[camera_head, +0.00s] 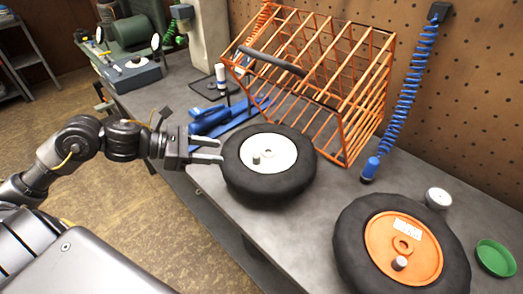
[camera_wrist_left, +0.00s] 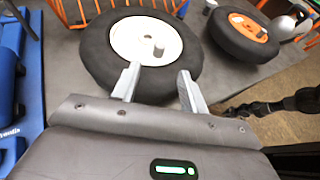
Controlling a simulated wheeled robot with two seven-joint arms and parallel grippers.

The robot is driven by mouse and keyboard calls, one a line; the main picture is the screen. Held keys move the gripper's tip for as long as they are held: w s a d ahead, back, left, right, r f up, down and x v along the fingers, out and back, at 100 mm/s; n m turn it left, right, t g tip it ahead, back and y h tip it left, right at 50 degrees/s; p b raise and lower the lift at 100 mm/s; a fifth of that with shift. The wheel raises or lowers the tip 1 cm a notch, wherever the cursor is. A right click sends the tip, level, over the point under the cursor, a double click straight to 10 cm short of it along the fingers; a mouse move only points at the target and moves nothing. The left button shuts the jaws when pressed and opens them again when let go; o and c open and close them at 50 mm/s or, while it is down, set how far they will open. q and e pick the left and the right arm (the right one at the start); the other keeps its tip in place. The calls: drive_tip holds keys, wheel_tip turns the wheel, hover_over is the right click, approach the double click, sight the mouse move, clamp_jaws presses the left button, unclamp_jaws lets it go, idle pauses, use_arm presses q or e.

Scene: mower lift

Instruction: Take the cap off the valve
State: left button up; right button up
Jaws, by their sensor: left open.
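The white-hubbed wheel (camera_head: 268,182) lies flat on the bench with a dark cap-like piece (camera_head: 256,159) standing on its hub, probably the valve cap. In the left wrist view this cap (camera_wrist_left: 158,49) stands just beyond the fingers. My left gripper (camera_head: 222,150) is open and empty, with its fingertips at the tire's left edge, apart from the cap. The orange-hubbed wheel (camera_head: 347,246) lies at the front right and has a similar grey stub (camera_head: 399,263). A dark arm, apparently my right one, shows in the left wrist view; its jaws are unclear.
An orange wire basket (camera_head: 341,127) stands tilted behind the white-hubbed wheel. A blue tool (camera_head: 207,122) lies left of it. A blue coiled hose (camera_head: 399,104) hangs at the right. A green dish (camera_head: 495,258) and a small round gauge (camera_head: 438,198) lie at the right.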

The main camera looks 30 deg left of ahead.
sight(249, 164)
use_arm(q)
drive_tip(key=shift+p+x, duration=0.45)
drive_tip(key=shift+x, duration=0.55)
drive_tip(key=x, duration=0.3)
drive_tip(key=shift+w+d+f+p, duration=0.1)
drive_tip(key=shift+w+d+p, duration=0.05)
drive_tip(key=shift+p, duration=0.25)
drive_tip(key=shift+w+d, duration=0.1)
drive_tip(key=p+x, duration=0.2)
drive_tip(key=x, duration=0.2)
drive_tip(key=shift+w+d+f, duration=0.1)
drive_tip(key=shift+f, duration=0.05)
drive_tip(key=shift+w+d+f, duration=0.1)
drive_tip(key=shift+d+f, duration=0.05)
use_arm(e)
drive_tip(key=s+r, duration=0.1)
drive_tip(key=s+a+r, duration=0.1)
drive_tip(key=s+r, duration=0.1)
drive_tip(key=shift+s+a+r, duration=0.2)
drive_tip(key=shift+a+r, duration=0.2)
use_arm(q)
drive_tip(key=shift+c, duration=0.2)
clamp_jaws()
use_arm(e)
drive_tip(key=shift+w+d, duration=0.1)
drive_tip(key=shift+w, duration=0.05)
